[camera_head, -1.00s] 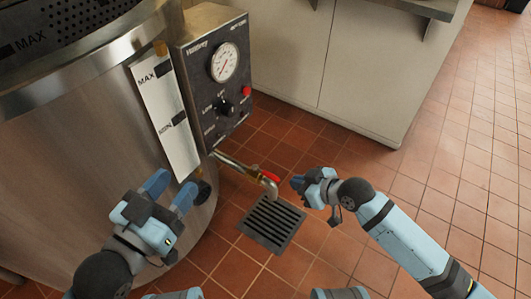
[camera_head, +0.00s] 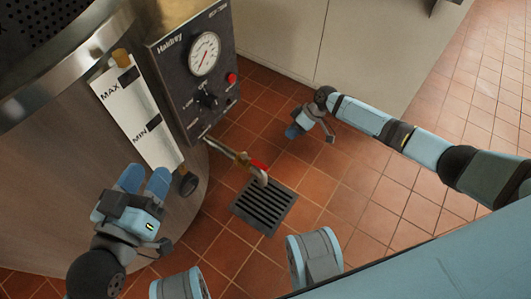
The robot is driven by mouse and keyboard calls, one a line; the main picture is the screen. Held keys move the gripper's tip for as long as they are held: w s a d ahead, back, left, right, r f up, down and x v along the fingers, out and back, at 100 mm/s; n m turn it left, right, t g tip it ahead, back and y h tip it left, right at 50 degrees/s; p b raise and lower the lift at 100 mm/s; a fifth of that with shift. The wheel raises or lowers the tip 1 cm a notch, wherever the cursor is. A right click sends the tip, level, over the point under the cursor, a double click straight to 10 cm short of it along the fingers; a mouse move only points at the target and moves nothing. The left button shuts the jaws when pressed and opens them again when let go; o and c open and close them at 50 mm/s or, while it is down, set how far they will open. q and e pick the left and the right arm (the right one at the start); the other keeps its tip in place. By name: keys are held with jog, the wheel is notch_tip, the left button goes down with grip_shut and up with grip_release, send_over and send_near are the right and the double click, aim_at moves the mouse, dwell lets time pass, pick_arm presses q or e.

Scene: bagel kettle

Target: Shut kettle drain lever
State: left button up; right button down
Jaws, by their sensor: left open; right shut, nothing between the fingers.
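The kettle (camera_head: 60,170) is a large steel drum on the left. Its drain pipe (camera_head: 222,149) sticks out low from beneath the control box and ends in a downturned spout (camera_head: 262,178). The red drain lever (camera_head: 258,164) lies along the pipe near the spout. My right gripper (camera_head: 292,132) is shut and empty, to the upper right of the lever and apart from it. My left gripper (camera_head: 145,178) is open and empty in front of the kettle wall, left of the pipe and well away from the lever.
A floor drain grate (camera_head: 264,206) lies under the spout. The control box (camera_head: 195,75) with a gauge (camera_head: 204,54) and knob sits above the pipe. A pale cabinet (camera_head: 300,40) stands behind. Tiled floor (camera_head: 370,210) is open to the right.

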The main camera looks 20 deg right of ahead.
aim_at(254, 161)
pick_arm(q)
jog(key=f+m+b, duration=0.1)
jog(key=b, duration=0.1)
jog(key=w+a+f+m+b, duration=0.1)
jog(key=b, duration=0.2)
jog(key=shift+w+f, duration=0.2)
jog(key=shift+w, duration=0.05)
pick_arm(e)
jog(key=s+a+f, duration=0.2)
jog(key=a+f, duration=0.6)
jog(key=a, duration=0.1)
jog(key=shift+s, duration=0.2)
jog(key=shift+a, duration=0.1)
